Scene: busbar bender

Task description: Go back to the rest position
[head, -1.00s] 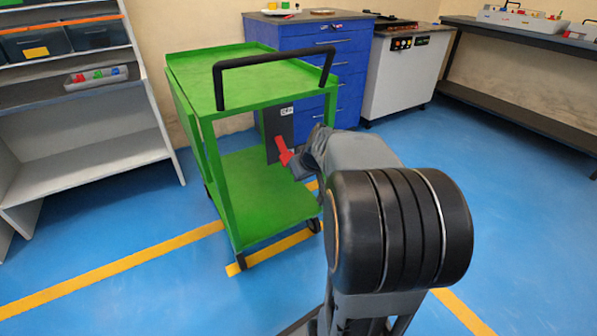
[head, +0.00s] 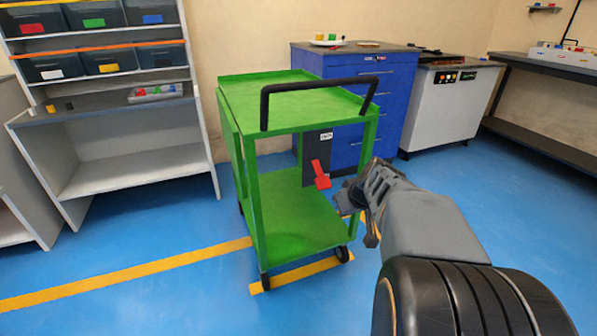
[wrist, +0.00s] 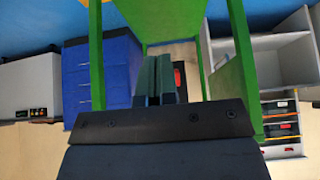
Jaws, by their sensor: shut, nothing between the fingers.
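My gripper (head: 350,196) is at the right of the green cart in the head view, pointing left toward a red lever. In the wrist view my gripper (wrist: 160,75) has its two fingers together, with nothing between them. The red lever (head: 321,175) is on a dark grey panel (head: 316,152) on the cart and slants down to the right. The gripper looks apart from the lever in the head view. In the wrist view a bit of red (wrist: 179,77) shows beside the fingers.
The green cart (head: 290,230) with a black handle (head: 320,86) stands close in front. Behind it are a blue drawer cabinet (head: 385,110) and a white machine (head: 443,108). Shelves with bins (head: 110,175) stand at left, a dark bench (head: 540,75) at right. Blue floor is clear at right.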

